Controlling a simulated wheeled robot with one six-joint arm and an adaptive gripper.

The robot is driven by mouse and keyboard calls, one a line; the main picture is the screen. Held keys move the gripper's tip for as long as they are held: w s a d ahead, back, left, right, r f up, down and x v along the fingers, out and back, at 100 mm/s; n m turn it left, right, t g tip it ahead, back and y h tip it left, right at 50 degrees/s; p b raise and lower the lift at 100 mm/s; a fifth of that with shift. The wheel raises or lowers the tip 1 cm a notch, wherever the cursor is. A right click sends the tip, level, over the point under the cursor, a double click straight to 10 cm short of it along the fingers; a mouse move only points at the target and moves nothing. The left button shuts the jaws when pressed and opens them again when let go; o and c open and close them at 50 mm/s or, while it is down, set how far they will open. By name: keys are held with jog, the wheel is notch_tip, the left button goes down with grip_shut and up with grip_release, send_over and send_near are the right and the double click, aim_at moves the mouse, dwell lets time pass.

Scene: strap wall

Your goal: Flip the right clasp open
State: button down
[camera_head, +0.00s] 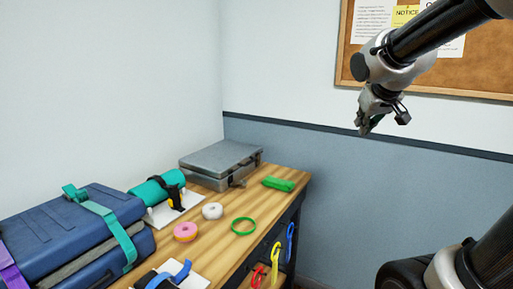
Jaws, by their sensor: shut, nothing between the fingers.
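A grey hard case (215,159) lies closed on the far end of the wooden bench. A small latch-like part (238,182) shows on its near side; it is too small to tell whether this is the right clasp, or whether it is open or shut. No second clasp can be made out clearly. My gripper (369,127) hangs in the air at the upper right, fingers pointing down, shut and empty. It is well apart from the case, to its right in the picture and higher up.
On the bench (217,240) are a blue suitcase (60,230) with straps, a teal roll (155,188), tape rolls (186,231), a green ring (243,225) and a green bundle (279,184). Coloured loops (290,240) hang at the bench's right side. A corkboard (485,70) is on the wall.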

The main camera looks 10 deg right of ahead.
jog(key=w+a+f+n+t+y, duration=0.15)
jog(key=w+n+t+y, duration=0.3)
jog(key=w, duration=2.65)
jog(key=w+a+f+n+y, duration=0.2)
jog(key=w+a+f+y, duration=0.1)
jog(key=a+f+y, duration=0.15)
jog(key=w+a+f+n+g+y, duration=0.1)
jog(key=w+a+f+y, duration=0.15)
jog(key=f, duration=0.35)
jog(key=w+a+f+n+y, duration=0.2)
jog(key=a+f+y, duration=0.2)
jog(key=f, duration=0.2)
jog(key=shift+h, duration=0.25)
jog(key=x, duration=0.9)
jog(key=shift+w+r, duration=0.15)
jog(key=shift+w, duration=0.15)
jog(key=f, duration=0.2)
jog(key=s+d+f, duration=0.1)
jog(key=shift+d+f, duration=0.1)
jog(key=shift+f, duration=0.25)
